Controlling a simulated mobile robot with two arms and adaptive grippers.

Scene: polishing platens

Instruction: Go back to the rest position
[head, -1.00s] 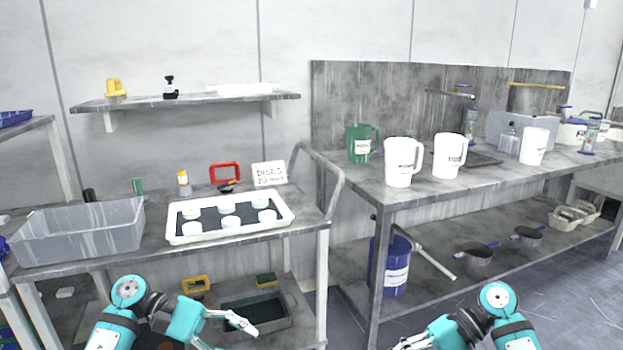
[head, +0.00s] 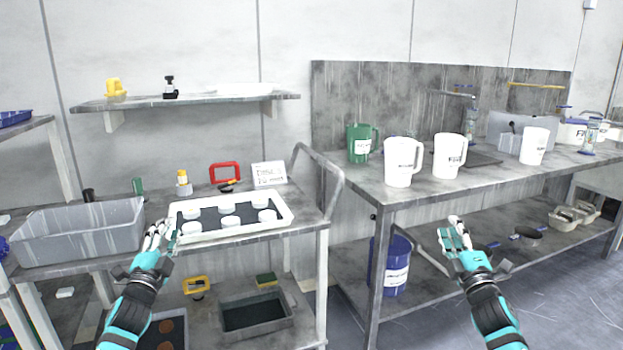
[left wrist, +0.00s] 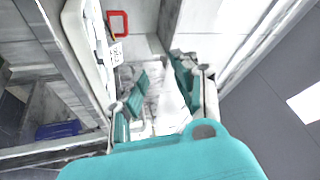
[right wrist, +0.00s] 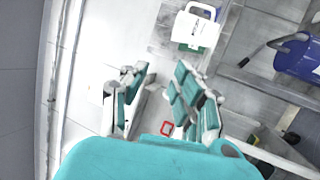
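My left gripper (head: 158,238) is raised at the front edge of the left cart, between the grey bin and the white tray in the head view. Its fingers also show in the left wrist view (left wrist: 155,95), spread apart with nothing between them. My right gripper (head: 453,236) is raised in front of the right bench, beside the blue drum in the picture. In the right wrist view its fingers (right wrist: 160,100) are spread apart and empty. Neither gripper visibly touches anything.
A white tray (head: 285,222) with several white discs and a grey bin (head: 75,240) stand on the left cart. White jugs (head: 400,165) and a green jug (head: 360,140) stand on the right bench. A blue drum (head: 393,270) is below. Floor between my arms looks clear.

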